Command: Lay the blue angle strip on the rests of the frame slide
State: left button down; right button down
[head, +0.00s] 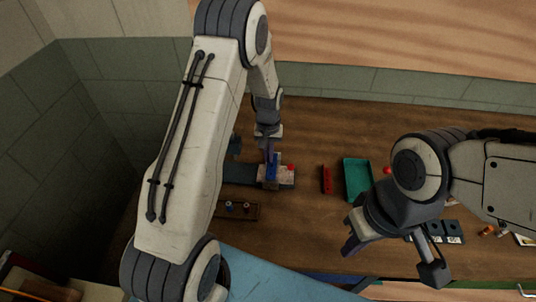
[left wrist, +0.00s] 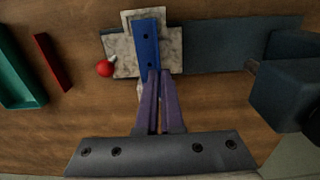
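The blue angle strip (left wrist: 146,42) lies lengthwise over the pale, stained block of the frame slide (left wrist: 118,46) in the left wrist view. In the head view the strip (head: 271,165) stands out above the slide (head: 285,177), below my left gripper (head: 269,147). My right gripper (head: 348,247) is away to the right, its finger gap unclear.
A red ball knob (left wrist: 104,68) sits at the slide's side. A dark flat rail (left wrist: 225,46) runs from the slide. A red bar (head: 327,180) and a green tray (head: 357,179) lie to the right. A small wooden holder (head: 237,211) is nearer. A dark block (left wrist: 290,92) stands beside the rail.

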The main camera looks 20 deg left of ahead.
pick_arm(q)
jog(key=shift+f+b, duration=0.3)
jog(key=shift+f, duration=0.2)
jog(key=c, duration=1)
grip_release()
jog(key=shift+r, duration=0.15)
notch_tip(320, 180, up, 9)
jog(key=b, duration=0.2)
jog(key=s+d+r+m, duration=0.4)
jog(key=s+d+r, duration=0.3)
jog(key=s+d, duration=0.45)
jog(key=s+d+m, duration=0.2)
jog(key=s, duration=0.4)
jog(key=s+d+r+m, duration=0.1)
jog(key=s+m, duration=0.1)
jog(key=s, duration=0.4)
jog(key=s+d+r+m+h, duration=0.1)
jog(key=s+d+m, duration=0.1)
jog(key=s, duration=0.4)
jog(key=shift+s+d, duration=0.15)
jog(key=shift+d, duration=0.2)
